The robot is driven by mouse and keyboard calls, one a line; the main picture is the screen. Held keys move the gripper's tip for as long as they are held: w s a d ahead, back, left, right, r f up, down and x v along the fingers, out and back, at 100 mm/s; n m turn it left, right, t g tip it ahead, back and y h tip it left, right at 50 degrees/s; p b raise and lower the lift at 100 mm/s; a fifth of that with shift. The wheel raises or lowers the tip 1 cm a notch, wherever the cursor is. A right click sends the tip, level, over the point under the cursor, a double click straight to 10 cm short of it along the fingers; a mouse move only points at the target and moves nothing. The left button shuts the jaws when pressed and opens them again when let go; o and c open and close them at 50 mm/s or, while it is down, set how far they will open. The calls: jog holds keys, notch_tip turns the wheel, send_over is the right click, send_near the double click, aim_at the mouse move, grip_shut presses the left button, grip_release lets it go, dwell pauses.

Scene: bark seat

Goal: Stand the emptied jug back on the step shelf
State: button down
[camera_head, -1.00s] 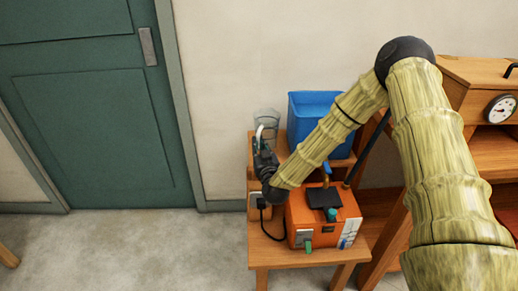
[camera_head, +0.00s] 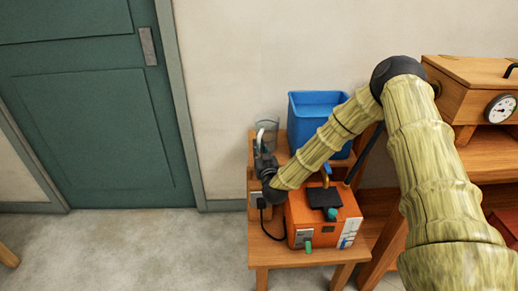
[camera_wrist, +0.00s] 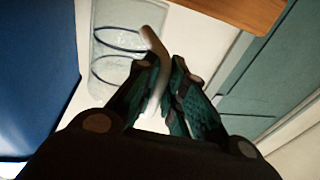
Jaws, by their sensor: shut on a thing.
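The clear jug (camera_head: 268,126) with a pale curved handle stands roughly upright at the left end of the wooden step shelf (camera_head: 283,146), by the wall. In the wrist view the jug (camera_wrist: 118,42) looks see-through, with dark rings and nothing visible inside. My gripper (camera_head: 262,152) is shut on the jug's handle; in the wrist view the gripper's two dark green fingers (camera_wrist: 168,92) are around it. The jug's base is hidden behind the gripper, so I cannot tell whether it touches the shelf.
A blue bin (camera_head: 318,105) stands on the upper step just right of the jug. An orange machine (camera_head: 322,225) with a black top sits on the lower level beneath my forearm. The wall is close behind; a green door (camera_head: 95,120) is to the left.

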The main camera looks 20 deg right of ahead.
jog(key=shift+s+f+b, duration=0.15)
jog(key=shift+f+b, duration=0.15)
jog(key=shift+f, duration=0.15)
jog(key=shift+s+f, duration=0.1)
jog(key=shift+f, duration=0.1)
jog(key=c, duration=1.5)
grip_release()
jog(key=shift+s+f, duration=0.1)
jog(key=shift+f, duration=0.05)
jog(key=shift+a, duration=0.1)
jog(key=shift+r, duration=0.4)
jog(key=shift+s+f, duration=0.2)
jog(key=s, duration=1.1)
jog(key=shift+a+r, duration=0.2)
jog(key=shift+a, duration=0.2)
